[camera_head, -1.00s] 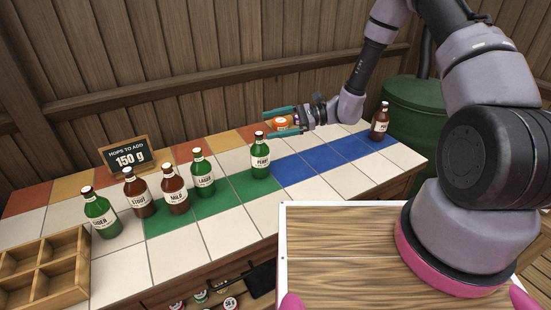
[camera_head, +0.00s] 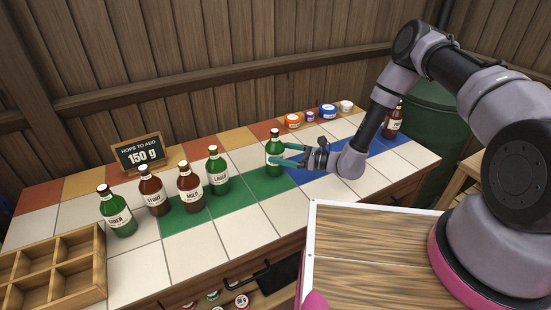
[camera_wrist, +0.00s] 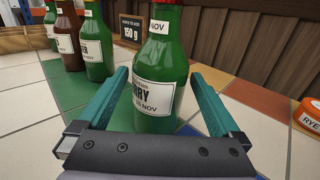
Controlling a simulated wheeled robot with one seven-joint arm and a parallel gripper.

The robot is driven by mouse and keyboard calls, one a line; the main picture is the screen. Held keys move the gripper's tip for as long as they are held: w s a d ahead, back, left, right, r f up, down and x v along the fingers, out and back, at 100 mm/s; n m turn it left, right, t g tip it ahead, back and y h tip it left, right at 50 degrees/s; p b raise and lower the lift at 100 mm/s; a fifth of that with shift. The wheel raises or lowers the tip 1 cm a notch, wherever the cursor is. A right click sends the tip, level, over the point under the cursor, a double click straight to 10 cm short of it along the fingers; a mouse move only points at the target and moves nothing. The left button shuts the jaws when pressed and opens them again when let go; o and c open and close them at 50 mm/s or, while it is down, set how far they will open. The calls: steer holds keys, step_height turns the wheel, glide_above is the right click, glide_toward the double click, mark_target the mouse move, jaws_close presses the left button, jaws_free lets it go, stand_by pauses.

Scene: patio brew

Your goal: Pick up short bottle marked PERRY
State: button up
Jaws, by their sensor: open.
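The short green PERRY bottle (camera_head: 273,155) stands upright on the tiled counter, at the right end of the bottle row.
Green CIDER (camera_head: 117,216), brown STOUT (camera_head: 153,194), brown MILD (camera_head: 190,190) and green LAGER (camera_head: 217,173) bottles stand to the left. A brown bottle (camera_head: 394,122) stands far right. Small tubs (camera_head: 328,111) line the back. A wooden crate (camera_head: 52,270) and hops sign (camera_head: 140,153) are left.

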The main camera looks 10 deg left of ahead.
mark_target(267, 150)
steer(key=a, duration=0.5)
steer(key=shift+w+f, duration=0.15)
steer(key=shift+w, duration=0.2)
jaws_close()
